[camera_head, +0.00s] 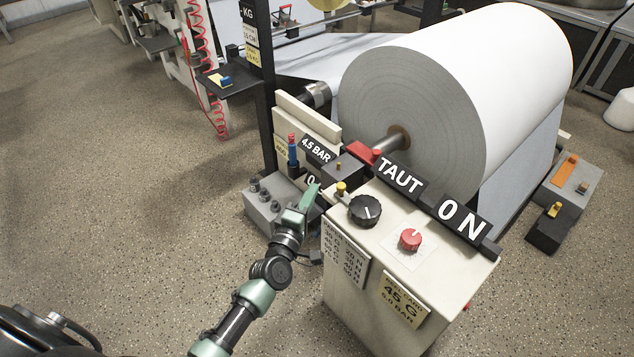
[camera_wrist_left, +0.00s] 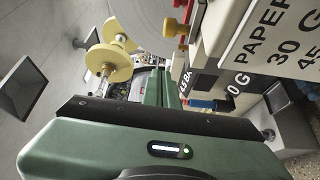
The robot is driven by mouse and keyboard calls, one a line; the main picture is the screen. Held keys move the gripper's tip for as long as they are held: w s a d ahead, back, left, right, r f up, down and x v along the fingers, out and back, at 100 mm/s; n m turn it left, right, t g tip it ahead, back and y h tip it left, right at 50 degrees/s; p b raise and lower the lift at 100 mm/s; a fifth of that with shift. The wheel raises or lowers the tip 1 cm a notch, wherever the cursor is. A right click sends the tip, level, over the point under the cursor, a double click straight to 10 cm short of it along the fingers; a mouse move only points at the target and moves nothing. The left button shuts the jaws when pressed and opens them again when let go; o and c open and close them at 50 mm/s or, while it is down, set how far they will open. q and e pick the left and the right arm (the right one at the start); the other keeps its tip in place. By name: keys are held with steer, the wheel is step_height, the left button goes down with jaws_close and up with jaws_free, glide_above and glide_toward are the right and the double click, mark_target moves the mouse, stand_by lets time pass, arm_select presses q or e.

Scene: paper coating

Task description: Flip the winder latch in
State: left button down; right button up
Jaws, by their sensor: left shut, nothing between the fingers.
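A big white paper roll (camera_head: 455,90) sits on a shaft (camera_head: 388,146) behind the console. A red block (camera_head: 362,152) sits near the shaft's end, just left of the TAUT display (camera_head: 400,179); I cannot tell for certain if it is the winder latch. A blue lever with a red tip (camera_head: 292,152) stands upright left of the 4.5 BAR display (camera_head: 316,149); the lever also shows in the left wrist view (camera_wrist_left: 203,104). My left gripper (camera_head: 310,196) is shut and empty, low in front of these displays and left of the console. My right gripper is out of view.
The console (camera_head: 400,255) carries a black dial (camera_head: 365,210), a red knob (camera_head: 410,239) and a small yellow knob (camera_head: 341,188). A grey box (camera_head: 268,212) with several knobs is left of my gripper. A black post (camera_head: 262,70) rises behind. Floor at left is free.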

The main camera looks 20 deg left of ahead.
arm_select(q)
steer(key=s, duration=0.5)
steer(key=shift+f, duration=0.1)
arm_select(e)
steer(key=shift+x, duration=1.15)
arm_select(q)
steer(key=shift+a, duration=0.1)
